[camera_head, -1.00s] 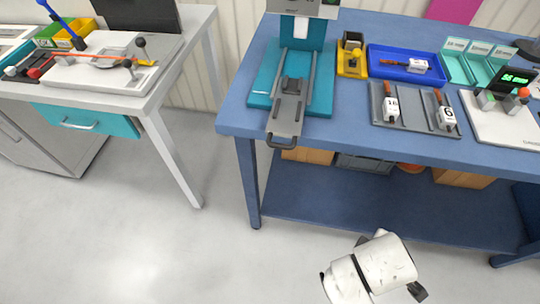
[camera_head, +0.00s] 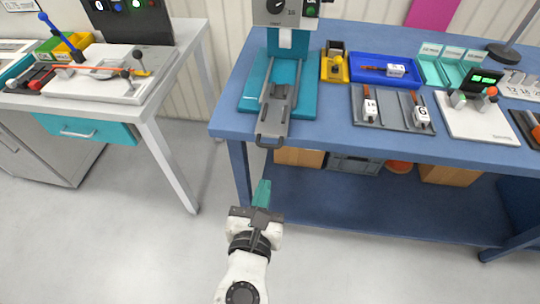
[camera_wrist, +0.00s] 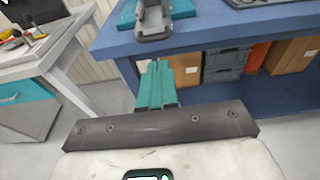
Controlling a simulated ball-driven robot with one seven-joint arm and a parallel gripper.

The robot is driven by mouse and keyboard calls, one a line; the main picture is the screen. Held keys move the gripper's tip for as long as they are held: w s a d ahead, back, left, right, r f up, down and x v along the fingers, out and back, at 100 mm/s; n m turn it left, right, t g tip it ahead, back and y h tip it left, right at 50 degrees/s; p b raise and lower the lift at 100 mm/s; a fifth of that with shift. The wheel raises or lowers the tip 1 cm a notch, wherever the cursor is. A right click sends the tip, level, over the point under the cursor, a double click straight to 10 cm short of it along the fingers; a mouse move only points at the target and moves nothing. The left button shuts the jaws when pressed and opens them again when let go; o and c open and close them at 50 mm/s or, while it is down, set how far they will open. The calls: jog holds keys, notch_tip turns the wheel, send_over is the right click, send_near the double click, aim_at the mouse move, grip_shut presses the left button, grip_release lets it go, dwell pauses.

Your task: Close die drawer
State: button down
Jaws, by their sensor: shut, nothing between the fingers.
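The die drawer (camera_head: 277,103) is a dark grey slide on the teal press (camera_head: 303,92) on the blue bench. In the wrist view the drawer's front end (camera_wrist: 152,22) shows at the top, cut off by the frame edge. My gripper (camera_head: 262,188) has teal fingers and is shut and empty. It is in front of the bench, just below the handle in the picture and apart from it. Its fingers (camera_wrist: 156,72) point toward the drawer in the wrist view.
The blue bench (camera_head: 225,122) holds a yellow holder (camera_head: 334,70), a blue tray (camera_head: 365,80) and a grey tray (camera_head: 392,118) right of the press. Boxes (camera_head: 300,157) stand on its lower shelf. A grey table (camera_head: 190,60) is at left. The floor between is clear.

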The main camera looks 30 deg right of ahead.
send_near(280, 117)
jog(key=s+a+f, duration=0.1)
jog(key=s+a, duration=0.1)
jog(key=shift+s+a+f, duration=0.1)
jog(key=shift+s+f, duration=0.2)
jog(key=shift+f, duration=0.05)
jog(key=x, duration=0.4)
jog(key=r+p+x, duration=0.1)
jog(key=x, duration=0.3)
jog(key=r+p+x, duration=0.1)
jog(key=x, duration=0.3)
jog(key=shift+w+d+r, duration=0.1)
jog(key=shift+w+d, duration=0.25)
jog(key=shift+w+d+r, duration=0.1)
jog(key=shift+w+d, duration=0.05)
jog(key=shift+w, duration=0.1)
jog(key=shift+r, duration=0.1)
jog(key=shift+r, duration=0.1)
